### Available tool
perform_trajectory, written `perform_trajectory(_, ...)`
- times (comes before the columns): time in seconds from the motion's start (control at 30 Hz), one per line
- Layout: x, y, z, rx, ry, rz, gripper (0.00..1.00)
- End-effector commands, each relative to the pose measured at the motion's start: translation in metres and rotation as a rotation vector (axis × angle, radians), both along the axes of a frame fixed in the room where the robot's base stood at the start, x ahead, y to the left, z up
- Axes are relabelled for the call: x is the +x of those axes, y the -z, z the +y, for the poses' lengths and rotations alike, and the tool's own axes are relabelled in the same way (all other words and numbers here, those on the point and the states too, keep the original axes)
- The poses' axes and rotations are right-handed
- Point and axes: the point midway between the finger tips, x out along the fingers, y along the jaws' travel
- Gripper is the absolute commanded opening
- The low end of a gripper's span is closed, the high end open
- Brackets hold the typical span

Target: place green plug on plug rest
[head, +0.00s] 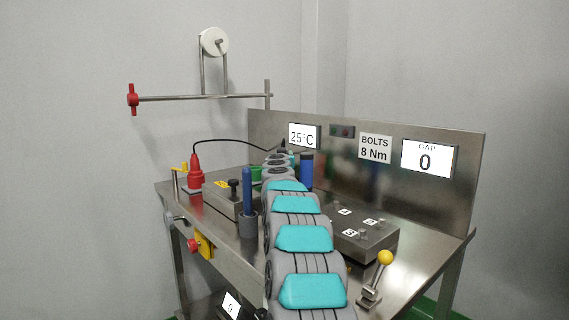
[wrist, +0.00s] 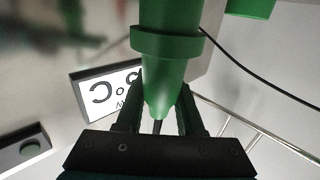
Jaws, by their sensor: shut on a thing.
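The green plug (wrist: 165,55) fills the upper middle of the wrist view, with a wide collar and a tapered end. My gripper (wrist: 160,112) is shut on it, one dark finger on each side of the tapered end. In the head view my arm hides most of the gripper and the plug. A green piece (head: 256,175) shows just left of my arm in the head view; I cannot tell what it is. Another green piece (wrist: 250,7) shows at the wrist view's top right. I cannot make out the plug rest for certain.
A red plug-like piece (head: 195,169) with a black cable (head: 235,142) stands at the bench's left. A blue-handled tool (head: 247,192) stands upright beside my arm. A steel back panel (head: 440,145) with displays bounds the bench. A yellow-knobbed lever (head: 385,258) stands at front right.

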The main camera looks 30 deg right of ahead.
Motion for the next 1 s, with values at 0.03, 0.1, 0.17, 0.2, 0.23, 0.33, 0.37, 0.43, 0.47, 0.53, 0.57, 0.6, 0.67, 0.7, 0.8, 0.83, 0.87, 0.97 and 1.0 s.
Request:
perform_trajectory(0.03, 0.0, 0.005, 0.001, -0.001, -0.002, 0.004, 0.0)
perform_trajectory(0.1, 0.0, 0.012, 0.0, 0.001, 0.001, 0.006, 0.0)
perform_trajectory(0.17, 0.0, 0.017, 0.0, 0.001, 0.002, 0.006, 0.0)
perform_trajectory(0.2, 0.0, 0.019, 0.0, 0.0, 0.002, 0.005, 0.0)
perform_trajectory(0.23, 0.0, 0.021, 0.0, 0.0, 0.002, 0.004, 0.0)
perform_trajectory(0.33, 0.0, 0.024, 0.0, -0.001, 0.001, 0.001, 0.0)
perform_trajectory(0.37, 0.0, 0.025, 0.0, -0.002, 0.0, 0.001, 0.0)
perform_trajectory(0.43, 0.0, 0.026, 0.0, -0.001, 0.0, 0.0, 0.0)
perform_trajectory(0.47, 0.0, 0.026, 0.0, -0.001, 0.0, 0.0, 0.0)
perform_trajectory(0.53, 0.0, 0.026, 0.0, -0.001, -0.001, -0.001, 0.0)
perform_trajectory(0.57, 0.0, 0.026, 0.0, -0.001, -0.001, -0.001, 0.0)
perform_trajectory(0.6, 0.0, 0.026, 0.0, -0.001, -0.001, -0.001, 0.0)
perform_trajectory(0.67, 0.0, 0.026, 0.0, -0.001, -0.001, -0.001, 0.0)
perform_trajectory(0.7, 0.0, 0.027, 0.0, -0.001, -0.001, -0.001, 0.0)
perform_trajectory(0.8, 0.0, 0.029, 0.0, -0.001, -0.001, -0.001, 0.0)
perform_trajectory(0.83, 0.0, 0.03, 0.0, -0.001, -0.001, -0.001, 0.0)
perform_trajectory(0.87, 0.0, 0.031, 0.0, 0.001, -0.001, -0.001, 0.0)
perform_trajectory(0.97, 0.0, 0.03, 0.0, 0.001, 0.0, -0.001, 0.48)
perform_trajectory(1.0, 0.0, 0.03, 0.0, 0.001, -0.001, -0.001, 0.52)
